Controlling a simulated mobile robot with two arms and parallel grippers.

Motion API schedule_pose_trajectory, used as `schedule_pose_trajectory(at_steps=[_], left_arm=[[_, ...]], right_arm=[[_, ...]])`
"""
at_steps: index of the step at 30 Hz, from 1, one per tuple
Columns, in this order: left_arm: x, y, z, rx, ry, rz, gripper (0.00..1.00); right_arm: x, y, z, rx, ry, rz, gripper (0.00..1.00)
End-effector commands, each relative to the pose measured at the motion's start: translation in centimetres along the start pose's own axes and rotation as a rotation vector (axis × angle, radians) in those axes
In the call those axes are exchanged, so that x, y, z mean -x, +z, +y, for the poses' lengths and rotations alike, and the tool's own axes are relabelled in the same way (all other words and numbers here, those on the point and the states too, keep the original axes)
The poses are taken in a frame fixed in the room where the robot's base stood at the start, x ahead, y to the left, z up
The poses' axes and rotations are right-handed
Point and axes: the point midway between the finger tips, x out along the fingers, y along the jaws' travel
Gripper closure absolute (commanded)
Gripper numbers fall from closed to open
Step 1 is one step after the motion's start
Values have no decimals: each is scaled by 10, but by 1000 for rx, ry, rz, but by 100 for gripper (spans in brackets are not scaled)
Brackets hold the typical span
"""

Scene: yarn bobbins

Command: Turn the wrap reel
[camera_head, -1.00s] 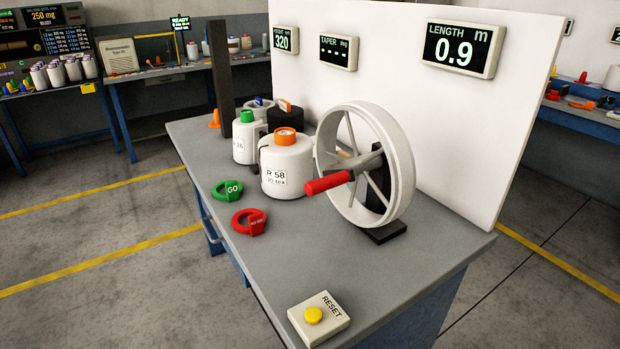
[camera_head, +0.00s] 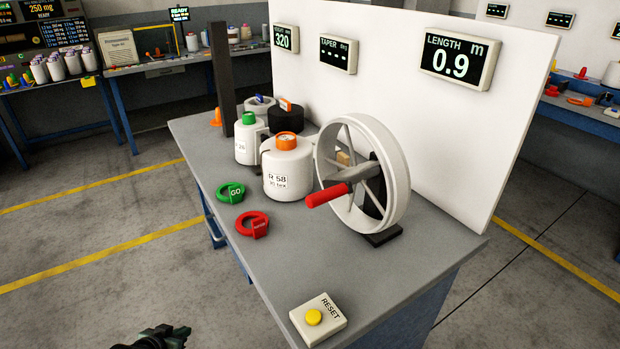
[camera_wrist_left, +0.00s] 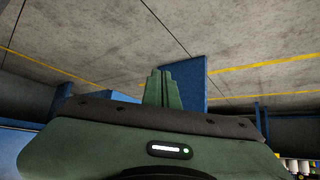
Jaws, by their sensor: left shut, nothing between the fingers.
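The wrap reel (camera_head: 399,170) is a white wheel with spokes on a dark stand near the right end of the grey bench. Its red crank handle (camera_head: 327,195) points left, toward the bench's front. The length display (camera_head: 459,56) on the white panel reads 0.9 m. My left gripper (camera_head: 180,334) shows at the bottom edge of the head view, in front of the bench and well away from the reel. It is shut and empty. In the left wrist view its green fingers (camera_wrist_left: 158,88) are together, with floor and blue bench parts beyond. My right gripper is not in view.
Left of the reel stand a bobbin with an orange top (camera_head: 287,168) and one with a green top (camera_head: 248,138). A green GO ring (camera_head: 223,194) and a red ring (camera_head: 245,226) lie in front. A RESET box (camera_head: 318,319) sits at the near corner. The bench's middle front is clear.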

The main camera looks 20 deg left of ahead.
Motion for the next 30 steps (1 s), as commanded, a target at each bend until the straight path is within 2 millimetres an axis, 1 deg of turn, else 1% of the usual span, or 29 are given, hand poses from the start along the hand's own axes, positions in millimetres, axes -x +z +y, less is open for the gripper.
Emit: schedule_pose_trajectory(at_steps=[1,2,3,4,5,6,8,9,11,12,14,15,18,19,21,23,30], left_arm=[[23,-64,-2,-6,30,73,100],[35,-96,1,-5,53,114,100],[53,-139,7,-7,88,167,100],[67,-170,13,-12,117,205,100],[83,-199,22,-18,151,241,100],[106,-237,36,-31,198,285,100],[144,-288,64,-56,279,344,100],[170,-318,85,-78,338,377,100],[211,-353,120,-116,429,415,100],[238,-371,144,-143,490,432,100],[274,-388,178,-181,576,447,100],[296,-395,198,-206,626,451,100],[336,-401,235,-255,724,450,100],[345,-401,243,-267,745,449,100],[358,-401,255,-282,778,446,100],[363,-401,260,-288,791,444,100],[358,-405,268,-286,794,448,100]], right_arm=[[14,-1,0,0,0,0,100],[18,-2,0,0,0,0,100],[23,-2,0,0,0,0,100],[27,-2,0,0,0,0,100],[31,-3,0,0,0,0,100],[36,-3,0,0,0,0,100],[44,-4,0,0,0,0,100],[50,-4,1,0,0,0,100],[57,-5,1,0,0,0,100],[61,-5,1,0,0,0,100],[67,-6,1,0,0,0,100],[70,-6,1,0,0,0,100],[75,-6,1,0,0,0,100],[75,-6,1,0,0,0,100],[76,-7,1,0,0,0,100],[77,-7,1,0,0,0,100],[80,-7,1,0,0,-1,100]])
